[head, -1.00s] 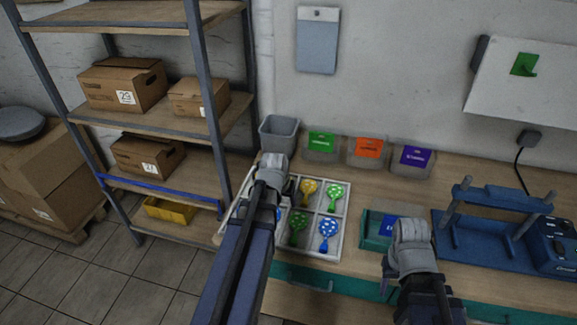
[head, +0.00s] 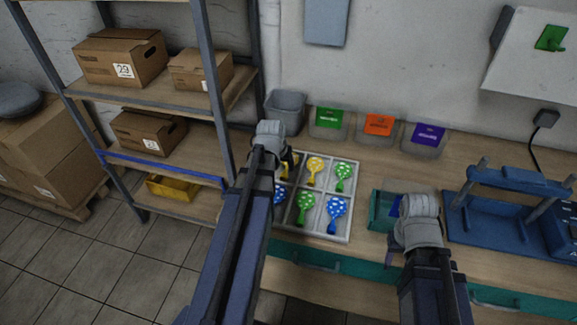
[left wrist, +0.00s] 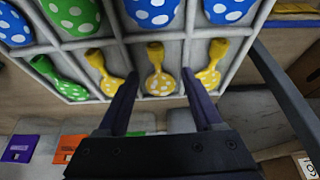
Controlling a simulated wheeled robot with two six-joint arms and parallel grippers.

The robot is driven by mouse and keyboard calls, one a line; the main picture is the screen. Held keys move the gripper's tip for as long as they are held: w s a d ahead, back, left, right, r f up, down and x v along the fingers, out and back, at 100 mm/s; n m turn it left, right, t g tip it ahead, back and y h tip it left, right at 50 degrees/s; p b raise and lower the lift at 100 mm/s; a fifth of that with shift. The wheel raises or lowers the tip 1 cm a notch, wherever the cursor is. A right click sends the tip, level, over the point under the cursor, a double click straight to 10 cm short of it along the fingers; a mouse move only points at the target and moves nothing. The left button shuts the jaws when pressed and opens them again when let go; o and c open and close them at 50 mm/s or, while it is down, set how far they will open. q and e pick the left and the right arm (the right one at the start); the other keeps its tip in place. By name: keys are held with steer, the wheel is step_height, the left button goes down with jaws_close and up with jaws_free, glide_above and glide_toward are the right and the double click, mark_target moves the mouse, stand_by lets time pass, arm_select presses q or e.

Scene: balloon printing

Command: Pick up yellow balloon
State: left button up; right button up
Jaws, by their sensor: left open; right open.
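A sorting tray (head: 347,238) with compartments lies on the table and holds dotted balloons. In the left wrist view, several yellow balloons lie in one row: one in the middle (left wrist: 158,78), one to its left (left wrist: 104,72) and one to its right (left wrist: 212,68). My left gripper (left wrist: 160,76) is open, its fingers on either side of the middle yellow balloon; contact cannot be told. In the head view, my left gripper (head: 289,160) is over the tray's back row and hides part of it. A yellow balloon (head: 315,168) shows beside it. My right gripper (head: 398,240) is at a teal box, fingertips mostly hidden.
Green (head: 343,175) and blue (head: 336,211) balloons share the tray. Bins with green (head: 328,118), orange (head: 379,124) and purple (head: 428,135) labels stand behind. A blue frame device (head: 500,222) is right, a shelf (head: 150,93) left.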

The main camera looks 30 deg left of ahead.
mark_target(284, 173)
arm_select(q)
steer(key=b+x, duration=0.4)
steer(key=shift+s+d+f, duration=0.3)
steer(key=shift+f, duration=0.15)
steer(key=shift+w+f+b, duration=0.2)
steer(key=shift+f+b, duration=0.1)
steer(key=shift+b, duration=0.2)
steer(key=shift+r, duration=0.1)
jaws_close()
step_height(284, 173, up, 10)
steer(key=p, duration=1)
